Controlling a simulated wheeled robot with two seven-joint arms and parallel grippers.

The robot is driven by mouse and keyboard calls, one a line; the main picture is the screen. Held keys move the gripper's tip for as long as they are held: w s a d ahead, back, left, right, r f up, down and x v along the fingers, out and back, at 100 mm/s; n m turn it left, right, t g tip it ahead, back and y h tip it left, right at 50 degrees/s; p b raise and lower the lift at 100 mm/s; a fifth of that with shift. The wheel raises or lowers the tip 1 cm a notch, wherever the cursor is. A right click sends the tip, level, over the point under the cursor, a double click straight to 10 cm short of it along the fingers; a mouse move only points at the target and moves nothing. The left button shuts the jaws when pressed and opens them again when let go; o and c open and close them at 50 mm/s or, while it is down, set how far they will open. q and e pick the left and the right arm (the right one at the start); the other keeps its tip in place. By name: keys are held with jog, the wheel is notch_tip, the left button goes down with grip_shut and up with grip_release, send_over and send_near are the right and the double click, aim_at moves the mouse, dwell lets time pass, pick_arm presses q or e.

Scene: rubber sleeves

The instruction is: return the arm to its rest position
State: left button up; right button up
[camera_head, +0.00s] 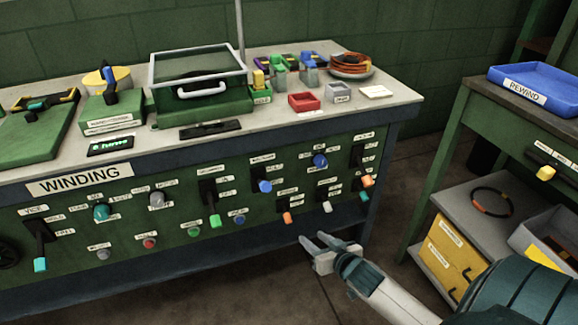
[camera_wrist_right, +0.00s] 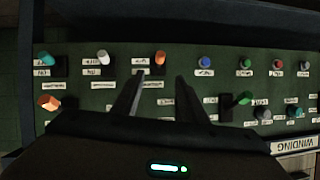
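My right gripper (camera_head: 322,247) is in front of the lower right part of the bench's green control panel (camera_head: 130,245) in the head view. Its two fingers are spread with nothing between them. In the right wrist view the same gripper (camera_wrist_right: 155,95) shows its fingers apart, with the panel and its switches behind them. The fingers appear clear of the panel. My right arm (camera_head: 400,300) comes in from the lower right. My left gripper is in neither view.
The winding bench (camera_head: 395,100) carries a clear-lidded box (camera_head: 200,80), a red bin (camera_head: 304,102) and orange coils (camera_head: 352,65). Knobs and levers stick out of the panel. A side table at right holds a blue REWIND tray (camera_head: 530,90). Floor (camera_head: 385,255) shows between them.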

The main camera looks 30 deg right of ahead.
jog(key=s+a+f+n+g+y, duration=0.1)
jog(key=s+a+f+n+g, duration=0.25)
jog(key=s+a, duration=0.75)
jog(key=s+a+f+n+g+y, duration=0.15)
jog(key=s+a+f+g, duration=0.35)
jog(key=s+a, duration=0.7)
pick_arm(q)
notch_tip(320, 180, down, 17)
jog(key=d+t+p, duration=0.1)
jog(key=p, duration=1.1)
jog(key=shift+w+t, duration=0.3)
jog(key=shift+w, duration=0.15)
pick_arm(e)
notch_tip(320, 180, down, 17)
jog(key=s+d+t, duration=0.1)
jog(key=shift+s+d+n, duration=0.15)
jog(key=shift+d+n, duration=0.05)
jog(key=shift+n, duration=0.1)
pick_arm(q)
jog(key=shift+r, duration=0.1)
pick_arm(e)
jog(key=shift+r, duration=0.1)
